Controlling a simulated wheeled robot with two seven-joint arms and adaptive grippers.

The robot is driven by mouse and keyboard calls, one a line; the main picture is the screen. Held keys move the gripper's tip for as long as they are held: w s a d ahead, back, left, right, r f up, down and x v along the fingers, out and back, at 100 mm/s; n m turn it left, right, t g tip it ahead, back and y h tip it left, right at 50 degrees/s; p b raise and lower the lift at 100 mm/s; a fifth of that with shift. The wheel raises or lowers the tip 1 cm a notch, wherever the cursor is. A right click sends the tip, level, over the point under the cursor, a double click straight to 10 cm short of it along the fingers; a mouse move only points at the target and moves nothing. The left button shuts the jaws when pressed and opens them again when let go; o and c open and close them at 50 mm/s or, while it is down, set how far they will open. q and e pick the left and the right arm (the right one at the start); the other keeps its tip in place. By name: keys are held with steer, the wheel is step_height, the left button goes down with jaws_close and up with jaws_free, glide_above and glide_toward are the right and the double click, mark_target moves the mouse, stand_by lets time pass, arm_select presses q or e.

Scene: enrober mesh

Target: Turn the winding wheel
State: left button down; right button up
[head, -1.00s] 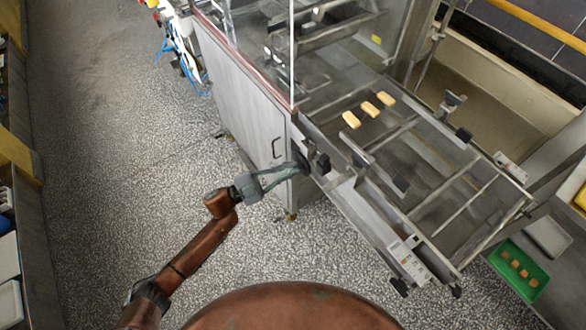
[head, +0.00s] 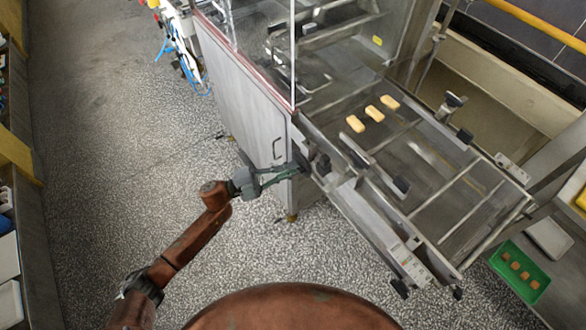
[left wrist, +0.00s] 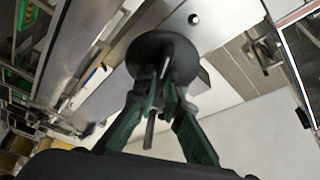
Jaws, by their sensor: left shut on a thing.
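The winding wheel (head: 301,157) is a small dark disc on the side of the steel machine, near the corner of the cabinet. In the left wrist view the wheel (left wrist: 150,50) is a dark round plate with a thin grey handle rod (left wrist: 150,128) sticking out. My left gripper (head: 294,169) is at the wheel. In the left wrist view its green fingers (left wrist: 163,88) are shut on the handle, and the rod end shows between them. The fingers hide part of the wheel. My right gripper is not in view.
The steel mesh conveyor (head: 440,190) carries yellow pieces (head: 374,113) in a row. A green tray (head: 519,270) with small brown pieces lies at the lower right. The cabinet (head: 245,95) stands behind my arm. The speckled floor (head: 120,150) at left is clear.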

arm_select(q)
steer(key=shift+w+a+f, duration=0.1)
steer(key=shift+a+f, duration=0.1)
steer(key=shift+a, duration=0.05)
steer(key=c, duration=2.2)
jaws_free()
steer(key=shift+a, duration=0.1)
steer(key=shift+o, duration=0.8)
steer(key=shift+d+r, duration=0.1)
steer(key=shift+d, duration=0.15)
steer(key=v, duration=1.2)
